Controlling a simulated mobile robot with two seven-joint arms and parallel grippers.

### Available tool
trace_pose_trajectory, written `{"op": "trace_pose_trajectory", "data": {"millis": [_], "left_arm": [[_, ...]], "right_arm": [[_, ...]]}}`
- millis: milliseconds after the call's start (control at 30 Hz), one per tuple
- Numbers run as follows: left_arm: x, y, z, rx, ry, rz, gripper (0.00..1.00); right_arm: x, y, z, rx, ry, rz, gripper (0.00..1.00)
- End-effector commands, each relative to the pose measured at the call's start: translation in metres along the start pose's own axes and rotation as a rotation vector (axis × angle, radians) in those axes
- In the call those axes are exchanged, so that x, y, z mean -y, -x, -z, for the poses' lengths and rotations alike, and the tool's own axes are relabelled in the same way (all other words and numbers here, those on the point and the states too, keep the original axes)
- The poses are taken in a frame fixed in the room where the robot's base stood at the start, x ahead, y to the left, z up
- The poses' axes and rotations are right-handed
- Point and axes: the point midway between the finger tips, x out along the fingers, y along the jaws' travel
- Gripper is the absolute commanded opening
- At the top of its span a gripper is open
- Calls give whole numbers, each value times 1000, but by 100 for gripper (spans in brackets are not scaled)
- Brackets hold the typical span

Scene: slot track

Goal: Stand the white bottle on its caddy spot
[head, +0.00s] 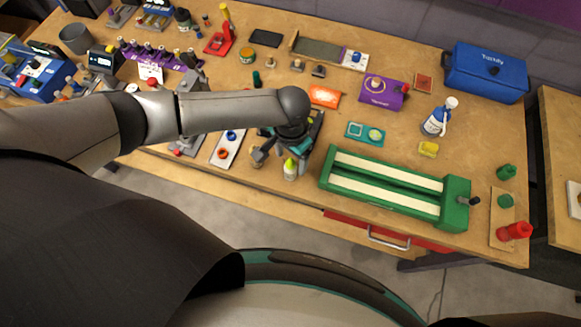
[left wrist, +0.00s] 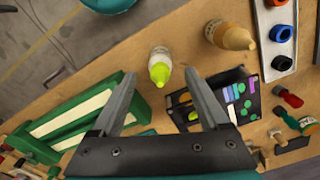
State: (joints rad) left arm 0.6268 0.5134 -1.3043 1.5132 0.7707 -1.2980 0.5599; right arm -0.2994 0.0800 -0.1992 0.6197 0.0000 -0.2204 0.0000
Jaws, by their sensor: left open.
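The white bottle (head: 290,171) with a lime-yellow cap stands upright near the table's front edge. It also shows in the left wrist view (left wrist: 159,66), just beyond and between the fingertips, apart from them. My left gripper (head: 281,157) is open and empty, pointing down at the bottle; its two fingers show in the left wrist view (left wrist: 160,80). A black caddy (left wrist: 238,72) with coloured patches lies beside the bottle; in the head view my gripper partly hides it. I cannot tell which spot is the bottle's. My right gripper is not in view.
A tan bottle (left wrist: 232,36) stands close to the white one, beside a white tray (left wrist: 268,60) with coloured rings. A green slotted fixture (head: 390,190) lies right of the bottle. A white-and-blue spray bottle (head: 436,120) stands farther right.

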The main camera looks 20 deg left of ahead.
Motion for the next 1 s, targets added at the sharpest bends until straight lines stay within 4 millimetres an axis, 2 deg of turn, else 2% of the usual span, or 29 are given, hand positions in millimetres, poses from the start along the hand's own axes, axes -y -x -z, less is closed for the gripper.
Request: {"op": "trace_pose_trajectory", "data": {"millis": [100, 200, 500, 1000], "left_arm": [[0, -16, 0, 2, 1, 1, 78], [0, -23, 0, 1, 0, 0, 78], [0, -25, 0, 1, 0, 0, 77], [0, -25, 0, 1, 1, 0, 21]], "right_arm": [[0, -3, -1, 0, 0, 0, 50], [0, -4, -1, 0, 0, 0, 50], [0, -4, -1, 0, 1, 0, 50], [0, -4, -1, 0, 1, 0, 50]]}}
